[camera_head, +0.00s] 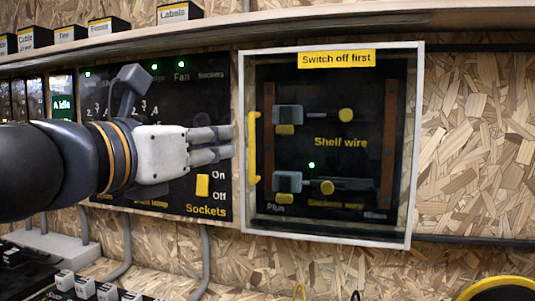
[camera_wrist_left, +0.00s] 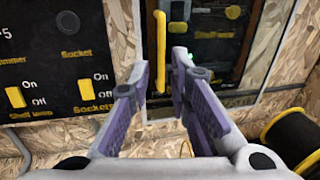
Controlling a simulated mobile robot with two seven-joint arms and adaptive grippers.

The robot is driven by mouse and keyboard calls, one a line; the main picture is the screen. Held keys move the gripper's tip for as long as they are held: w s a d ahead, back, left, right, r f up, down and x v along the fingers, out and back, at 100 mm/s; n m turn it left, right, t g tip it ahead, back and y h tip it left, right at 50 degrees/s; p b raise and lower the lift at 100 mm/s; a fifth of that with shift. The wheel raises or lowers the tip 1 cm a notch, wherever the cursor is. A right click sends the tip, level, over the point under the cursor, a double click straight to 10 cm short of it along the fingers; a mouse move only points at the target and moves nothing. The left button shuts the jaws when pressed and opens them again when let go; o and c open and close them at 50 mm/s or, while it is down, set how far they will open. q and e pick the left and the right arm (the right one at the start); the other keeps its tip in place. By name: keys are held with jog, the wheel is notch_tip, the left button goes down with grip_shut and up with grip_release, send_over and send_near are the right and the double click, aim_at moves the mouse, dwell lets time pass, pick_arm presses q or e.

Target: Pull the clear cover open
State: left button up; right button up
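The clear cover (camera_head: 330,225) is a white-framed see-through panel over a dark board on the wall, and it looks shut. Its yellow upright handle (camera_head: 253,148) is on the left side of the frame. The handle also shows in the left wrist view (camera_wrist_left: 160,50), ahead of the fingers and in line with the gap between them. My left gripper (camera_head: 232,142) is just left of the handle in the head view, apart from it as far as I can tell. In the left wrist view its fingers (camera_wrist_left: 160,75) are spread with nothing between them. My right gripper is not in view.
A black socket panel (camera_head: 215,90) with yellow switches is left of the cover. A shelf (camera_head: 300,22) with label boxes runs above. Grey conduits (camera_head: 205,255) run below. A black and yellow reel (camera_head: 497,290) is at lower right.

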aim_at(251, 136)
pick_arm(q)
jog(key=x, duration=1.1)
jog(key=shift+d, duration=0.1)
jog(key=shift+c, duration=0.5)
grip_shut()
